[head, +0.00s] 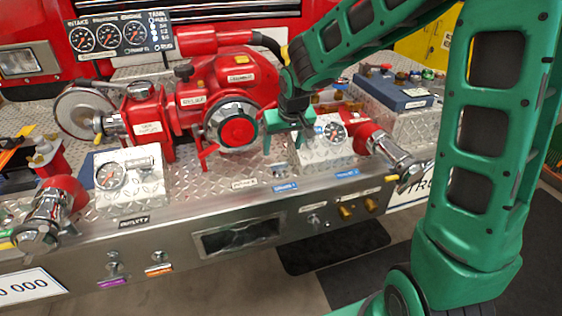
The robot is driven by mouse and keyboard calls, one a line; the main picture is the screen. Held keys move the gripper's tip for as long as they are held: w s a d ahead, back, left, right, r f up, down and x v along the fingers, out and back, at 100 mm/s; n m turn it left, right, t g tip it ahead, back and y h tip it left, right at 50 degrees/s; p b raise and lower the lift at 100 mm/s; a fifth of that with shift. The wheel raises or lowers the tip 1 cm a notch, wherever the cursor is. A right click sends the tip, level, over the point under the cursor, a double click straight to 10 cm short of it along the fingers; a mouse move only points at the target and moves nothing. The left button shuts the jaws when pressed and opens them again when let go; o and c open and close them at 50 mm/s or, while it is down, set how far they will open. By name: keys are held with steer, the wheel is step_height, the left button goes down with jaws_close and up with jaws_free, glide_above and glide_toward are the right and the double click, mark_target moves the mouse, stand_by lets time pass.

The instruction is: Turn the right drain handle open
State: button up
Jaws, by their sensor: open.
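My green gripper (288,146) is open and empty, fingers pointing down, above the bumper deck between the red pump (237,130) and the right gauge box (318,140). Two small brass handles, a left one (346,212) and a right one (371,205), stick out of the bumper's front face, below and right of my gripper. A silver knob (314,220) sits left of them. The small labels are too blurred to read, so I cannot tell which handle is the right drain. My gripper touches none of them.
A red outlet with a silver nozzle (400,160) juts out at the right above the brass handles. A left gauge box (128,177) and another silver nozzle (45,225) stand at the left. Two pull knobs with purple and orange tags (158,267) are low on the front.

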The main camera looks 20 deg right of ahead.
mark_target(280, 163)
steer(key=x, duration=0.9)
steer(key=shift+d+f, duration=0.1)
steer(key=shift+f, duration=0.2)
steer(key=shift+c, duration=0.6)
steer(key=c, duration=0.9)
steer(key=shift+d, duration=0.35)
steer(key=shift+a, duration=0.15)
